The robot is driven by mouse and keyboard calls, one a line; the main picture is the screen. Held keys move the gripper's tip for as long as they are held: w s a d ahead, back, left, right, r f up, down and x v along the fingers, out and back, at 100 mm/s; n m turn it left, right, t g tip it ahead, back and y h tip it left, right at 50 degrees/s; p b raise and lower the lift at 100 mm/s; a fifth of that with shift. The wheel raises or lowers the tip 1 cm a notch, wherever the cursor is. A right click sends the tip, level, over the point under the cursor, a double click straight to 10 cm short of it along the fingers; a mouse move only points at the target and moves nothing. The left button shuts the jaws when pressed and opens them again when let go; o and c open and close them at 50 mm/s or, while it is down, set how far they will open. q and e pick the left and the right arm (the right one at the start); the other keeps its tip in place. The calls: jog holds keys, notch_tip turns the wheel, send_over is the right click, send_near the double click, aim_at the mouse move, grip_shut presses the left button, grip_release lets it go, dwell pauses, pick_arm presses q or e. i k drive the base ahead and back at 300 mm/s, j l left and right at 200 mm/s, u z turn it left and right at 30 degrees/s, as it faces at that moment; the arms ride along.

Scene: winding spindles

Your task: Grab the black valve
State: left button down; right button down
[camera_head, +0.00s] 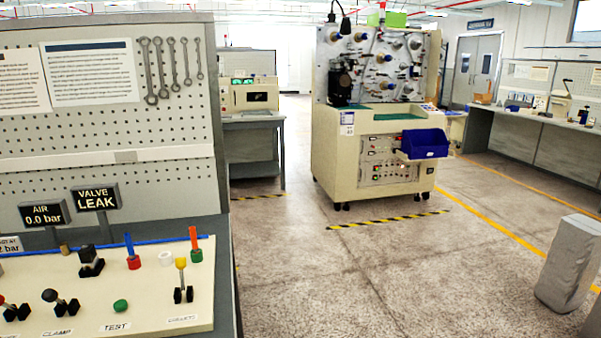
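A black block-shaped piece with a raised top (90,262), which looks like the black valve, sits on the cream panel (150,305) of the workbench at the left. A lever with a black ball knob (50,296) stands in front of it, to the left, by the CLAMP label. A sign reading VALVE LEAK (95,197) stands behind the black piece. Neither of my grippers is in view, so their state and distance from the black piece do not show.
The panel also holds a green button (120,306), a red-based blue post (132,252), a green-based orange post (195,244) and a yellow-tipped lever (182,280). A spindle machine (375,150) with a blue bin (424,144) stands beyond. The floor between is open.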

aim_at(89, 258)
jog(key=u, duration=1.25)
